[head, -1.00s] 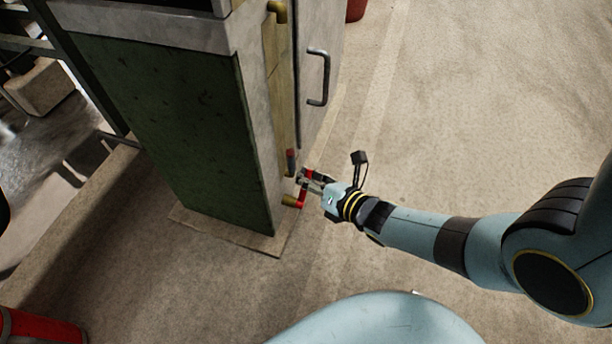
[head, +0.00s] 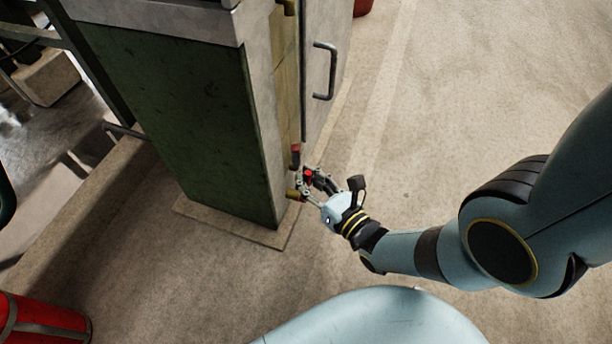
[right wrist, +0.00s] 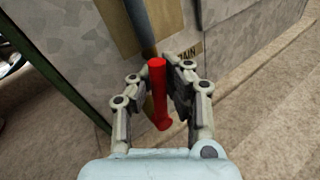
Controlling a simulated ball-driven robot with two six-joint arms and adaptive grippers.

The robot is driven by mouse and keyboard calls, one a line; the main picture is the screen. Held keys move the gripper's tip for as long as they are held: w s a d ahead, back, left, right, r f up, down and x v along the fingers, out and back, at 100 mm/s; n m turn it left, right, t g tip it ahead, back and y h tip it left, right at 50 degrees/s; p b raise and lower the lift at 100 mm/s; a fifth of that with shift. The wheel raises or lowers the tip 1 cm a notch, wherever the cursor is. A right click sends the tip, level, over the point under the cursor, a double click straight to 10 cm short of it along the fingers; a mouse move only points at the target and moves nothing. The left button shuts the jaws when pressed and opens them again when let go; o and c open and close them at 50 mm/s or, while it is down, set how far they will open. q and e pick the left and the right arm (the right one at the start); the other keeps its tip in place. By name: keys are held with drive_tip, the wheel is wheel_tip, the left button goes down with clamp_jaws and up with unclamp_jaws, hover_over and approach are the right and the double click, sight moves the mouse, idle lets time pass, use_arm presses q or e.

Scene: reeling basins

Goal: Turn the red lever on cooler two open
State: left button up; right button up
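The cooler (head: 215,150) is a cabinet with a dark green side panel and a grey front edge; no number is readable on it. A red lever (right wrist: 158,95) stands between the two fingers of my right gripper (right wrist: 160,92) in the right wrist view. Small gaps show beside the lever, so the fingers look open around it. In the head view, my right gripper (head: 306,184) is low at the cooler's front corner, with red (head: 308,173) showing between its spread fingers. A brass fitting (head: 292,195) shows beside the fingertips. My left gripper is out of view.
A second handle with a dark red tip (head: 296,150) sits just above. A partly hidden label (right wrist: 188,53) reads "RAIN". The grey door handle (head: 325,72) is higher up. The cooler stands on a low plinth (head: 240,232). Floor to the right is clear.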

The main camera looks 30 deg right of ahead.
drive_tip(key=o, duration=0.4)
drive_tip(key=shift+s+d+f, duration=0.1)
drive_tip(key=shift+s+d, duration=0.05)
drive_tip(key=shift+o, duration=1.1)
drive_tip(key=shift+w, duration=0.2)
drive_tip(key=shift+w, duration=0.1)
